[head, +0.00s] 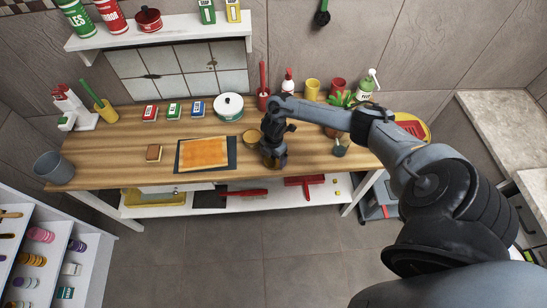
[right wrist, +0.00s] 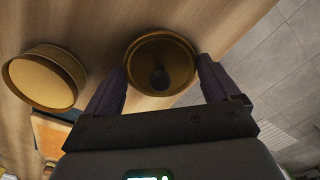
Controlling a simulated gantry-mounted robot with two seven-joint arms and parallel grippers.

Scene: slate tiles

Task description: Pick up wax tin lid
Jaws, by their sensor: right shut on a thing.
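The wax tin lid (right wrist: 160,52) is a round, brass-coloured piece with a raised rim and a dark spot in its middle. My right gripper (right wrist: 162,82) is shut on it, with one dark finger at each side of the rim. In the head view my right gripper (head: 272,158) points down near the front edge of the table, and it mostly hides the lid. A round golden tin (right wrist: 45,78) stands apart from the lid, to its left; it also shows in the head view (head: 250,137). My left gripper is out of view.
A dark board with an orange sheet (head: 204,153) lies left of my right gripper. A white pot (head: 229,107), a red bottle (head: 263,98) and a plant (head: 342,101) stand towards the back. The wooden table (head: 100,155) has bare room at left.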

